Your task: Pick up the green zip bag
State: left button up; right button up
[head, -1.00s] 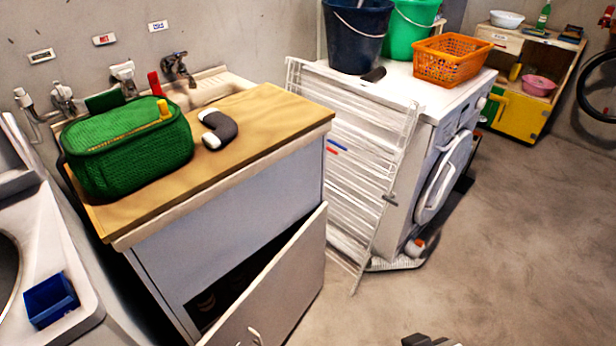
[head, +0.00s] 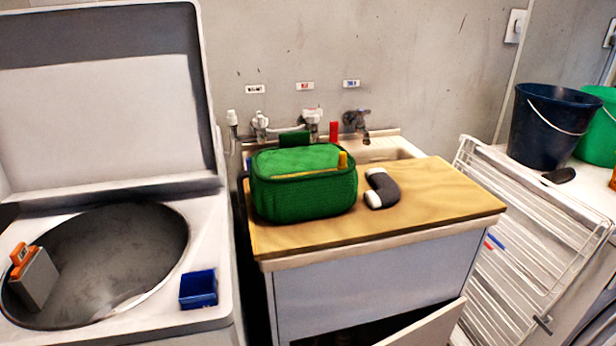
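The green zip bag (head: 305,192) stands upright on the left part of the wooden counter top (head: 430,215). Neither of my grippers is in the head view now, and nothing holds the bag.
A dark grey, white-ended curved object (head: 381,188) lies right of the bag. Behind are a sink (head: 385,150) and taps (head: 357,121). An open top-loading washer (head: 212,255) stands left, with a blue box (head: 198,289) on its rim. A cabinet door (head: 430,326) hangs open below. A white drying rack (head: 520,250) stands right.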

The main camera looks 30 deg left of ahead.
aim_at(298, 180)
jog(key=z, duration=1.3)
jog(key=i, duration=1.9)
jog(key=u, duration=4.05)
